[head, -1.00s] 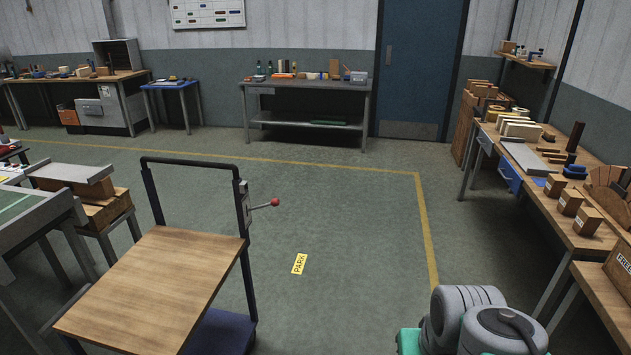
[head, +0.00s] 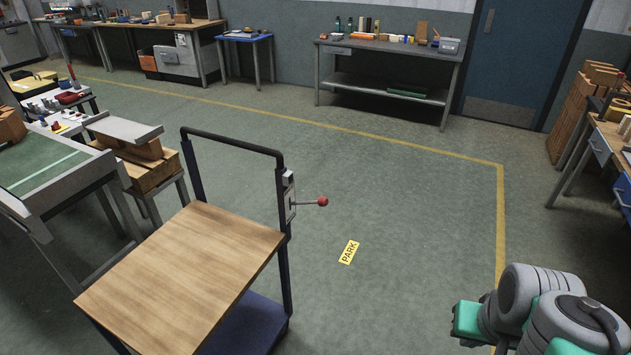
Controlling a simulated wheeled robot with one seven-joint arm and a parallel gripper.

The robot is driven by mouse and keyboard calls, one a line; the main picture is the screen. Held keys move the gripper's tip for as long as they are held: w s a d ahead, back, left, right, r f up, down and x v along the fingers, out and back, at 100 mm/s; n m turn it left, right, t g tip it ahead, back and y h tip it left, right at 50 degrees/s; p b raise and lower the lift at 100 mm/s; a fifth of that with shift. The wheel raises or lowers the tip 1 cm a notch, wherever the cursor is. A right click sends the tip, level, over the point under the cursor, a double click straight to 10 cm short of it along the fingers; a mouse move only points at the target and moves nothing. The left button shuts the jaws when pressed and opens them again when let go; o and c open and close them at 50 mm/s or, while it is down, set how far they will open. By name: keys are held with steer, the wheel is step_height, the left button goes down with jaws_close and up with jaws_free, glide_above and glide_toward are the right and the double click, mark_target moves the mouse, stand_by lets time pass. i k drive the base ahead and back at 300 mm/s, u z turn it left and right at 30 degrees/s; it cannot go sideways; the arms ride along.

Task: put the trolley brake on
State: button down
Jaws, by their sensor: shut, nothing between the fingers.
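The trolley has a wooden deck (head: 185,275), a dark blue lower shelf (head: 245,325) and a dark upright push handle (head: 232,142). On the handle's right post is a metal brake plate (head: 290,200). The brake lever with a red knob (head: 321,201) sticks out from it to the right, roughly level. A yellow PARK label (head: 348,252) lies on the floor right of the trolley. My gripper is not in view; only grey and green parts of my arm show at the bottom right, apart from the trolley.
A green-topped table (head: 40,168) and a small stand (head: 150,175) are close on the left. Benches (head: 390,48) line the back wall, and another bench (head: 612,140) is at the right.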

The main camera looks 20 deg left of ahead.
mark_target(322, 201)
steer(key=u, duration=0.45)
steer(key=i, duration=0.75)
steer(key=u, duration=1.25)
steer(key=i, duration=0.45)
steer(key=u, duration=0.4)
